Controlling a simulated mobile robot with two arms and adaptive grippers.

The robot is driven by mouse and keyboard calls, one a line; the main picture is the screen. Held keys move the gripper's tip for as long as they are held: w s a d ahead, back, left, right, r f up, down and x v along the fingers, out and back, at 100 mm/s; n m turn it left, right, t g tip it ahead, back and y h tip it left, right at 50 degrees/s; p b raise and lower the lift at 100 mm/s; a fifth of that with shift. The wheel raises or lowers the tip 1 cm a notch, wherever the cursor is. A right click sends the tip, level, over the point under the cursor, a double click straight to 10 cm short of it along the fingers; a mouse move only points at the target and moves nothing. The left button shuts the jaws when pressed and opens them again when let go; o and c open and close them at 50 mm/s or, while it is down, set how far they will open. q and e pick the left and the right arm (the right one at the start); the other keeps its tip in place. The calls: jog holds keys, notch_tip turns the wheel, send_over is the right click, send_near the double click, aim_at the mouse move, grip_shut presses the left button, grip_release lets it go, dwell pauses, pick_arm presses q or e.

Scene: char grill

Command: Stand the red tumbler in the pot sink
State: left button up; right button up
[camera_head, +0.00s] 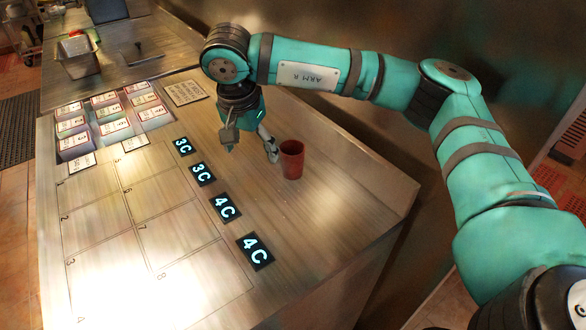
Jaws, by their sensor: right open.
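A red tumbler (291,160) stands upright on the steel counter, right of the numbered dark tiles. My right gripper (252,152) is open just left of the tumbler and points down. One finger is close beside the tumbler's left side; I cannot tell whether it touches. My left gripper is not in view. I cannot identify a pot sink for certain; a metal basin (78,57) stands at the upper left.
The steel counter (330,215) has a raised edge at the right. Dark tiles reading 3C and 4C (224,208) lie in a row. Labelled boxes (106,118) stand at the left. A small sign (185,92) lies behind. The marked grid (130,215) is empty.

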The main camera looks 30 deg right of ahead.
aim_at(293, 162)
jog(key=d+r+m+h, duration=0.1)
jog(key=d+r+h, duration=0.1)
jog(key=d+r, duration=0.25)
jog(key=p+x, duration=0.1)
jog(key=x, duration=0.5)
jog(key=p+x, duration=0.1)
jog(key=x, duration=0.5)
jog(key=shift+d+f, duration=0.15)
jog(key=shift+d, duration=0.15)
jog(key=shift+w+d+f+p, duration=0.15)
jog(key=shift+d+f+p, duration=0.1)
jog(key=shift+f+p, duration=0.3)
jog(key=p+x, duration=0.1)
jog(key=x, duration=0.2)
jog(key=shift+d+f, duration=0.15)
jog(key=shift+f, duration=0.05)
jog(key=shift+w+d+f, duration=0.1)
jog(key=shift+w+f, duration=0.05)
jog(key=shift+f, duration=0.25)
jog(key=shift+c, duration=0.2)
